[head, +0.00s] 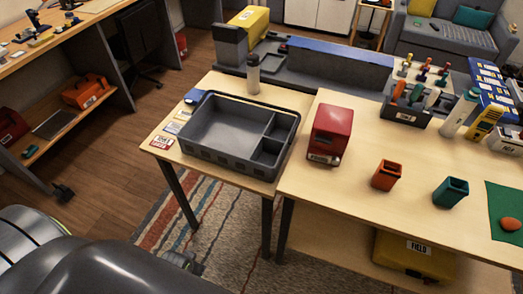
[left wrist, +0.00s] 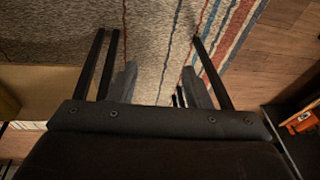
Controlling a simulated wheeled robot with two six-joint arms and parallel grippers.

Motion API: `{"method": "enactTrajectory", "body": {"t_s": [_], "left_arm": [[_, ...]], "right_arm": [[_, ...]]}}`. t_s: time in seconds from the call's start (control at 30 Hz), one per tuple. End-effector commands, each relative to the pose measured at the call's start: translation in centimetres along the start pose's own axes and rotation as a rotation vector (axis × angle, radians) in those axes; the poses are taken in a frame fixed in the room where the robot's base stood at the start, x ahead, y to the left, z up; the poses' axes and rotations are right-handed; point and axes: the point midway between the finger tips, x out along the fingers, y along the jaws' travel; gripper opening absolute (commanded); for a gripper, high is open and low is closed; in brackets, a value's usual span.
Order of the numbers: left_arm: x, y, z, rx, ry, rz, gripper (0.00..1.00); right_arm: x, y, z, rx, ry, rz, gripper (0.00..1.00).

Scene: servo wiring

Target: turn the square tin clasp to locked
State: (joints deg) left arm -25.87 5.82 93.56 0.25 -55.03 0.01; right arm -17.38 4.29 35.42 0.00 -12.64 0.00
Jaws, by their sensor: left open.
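A red square tin (head: 330,133) stands upright on the light wooden table, right of the grey tray. A small pale patch shows low on its near face; I cannot make out a clasp or its position. My left gripper shows in the left wrist view (left wrist: 158,88), its two fingers apart with nothing between them. It is over the striped rug, and the tin is not in that view. My right gripper is in neither view.
A grey divided tray (head: 208,153) sits left of the tin. An orange cup (head: 387,175) and a teal cup (head: 451,192) stand to its right. A bottle (head: 253,74) is behind the tray. The tabletop in front of the tin is clear. A yellow case (head: 412,262) sits below.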

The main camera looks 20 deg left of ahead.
Motion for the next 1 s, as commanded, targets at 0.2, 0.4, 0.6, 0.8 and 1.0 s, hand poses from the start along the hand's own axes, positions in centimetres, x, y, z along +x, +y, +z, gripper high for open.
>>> {"method": "enactTrajectory", "body": {"t_s": [0.2,0.4,0.6,0.8,1.0], "left_arm": [[-8.6,0.3,-4.5,-0.019,0.062,0.034,0.44],[-15.6,3.9,-9.7,-0.064,0.172,0.216,0.44],[-18.1,9.4,-15.1,-0.149,0.288,0.506,0.44],[-20.1,14.7,-21.9,-0.325,0.394,0.847,0.44],[-21.4,17.2,-27.7,-0.552,0.448,1.110,0.44]], "right_arm": [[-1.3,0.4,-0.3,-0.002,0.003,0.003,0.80],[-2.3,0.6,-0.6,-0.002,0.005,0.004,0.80],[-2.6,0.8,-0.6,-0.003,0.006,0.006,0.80],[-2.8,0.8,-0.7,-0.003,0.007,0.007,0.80],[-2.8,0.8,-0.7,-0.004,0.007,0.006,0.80]]}}
